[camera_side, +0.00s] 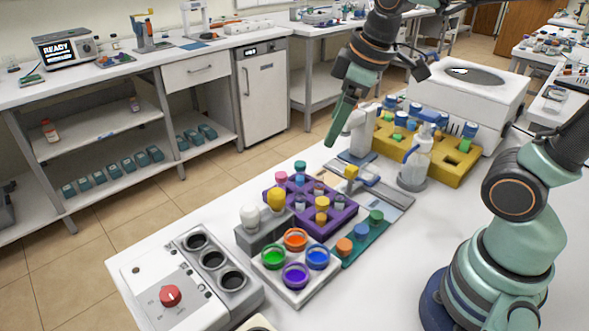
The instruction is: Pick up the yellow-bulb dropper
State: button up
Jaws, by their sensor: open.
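A yellow bulb (276,198), which looks like the top of the yellow-bulb dropper, stands upright in a grey holder (262,236) beside a white bulb (249,217). The lower part of the dropper is hidden in the holder. My gripper (338,128) is up and to the right of the bulb in the picture, pointing down and apart from it. It is open, with its fingers overlapping in this view, and I see nothing held in it.
Behind the holder is a purple rack (340,217) with several capped vials. In front are a white tray (293,287) of coloured pots and a device with a red knob (171,296). A wash bottle (415,165) and a yellow rack (458,168) stand farther right.

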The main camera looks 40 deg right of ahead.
jog(key=w+a+f+n+g, duration=0.25)
jog(key=w+n, duration=0.25)
jog(key=n, duration=0.3)
jog(key=n+g, duration=0.2)
jog(key=n, duration=0.6)
send_over(276, 191)
notch_tip(276, 191, down, 4)
jog(key=shift+t, duration=0.25)
jog(key=f, duration=0.6)
jog(key=shift+w+d+f, duration=0.1)
jog(key=shift+w+f, duration=0.15)
jog(key=shift+f, duration=0.1)
jog(key=shift+s+f, duration=0.15)
jog(key=shift+f, duration=1.2)
jog(key=shift+s+f, duration=0.1)
jog(key=shift+f, duration=1.25)
jog(key=c, duration=0.8)
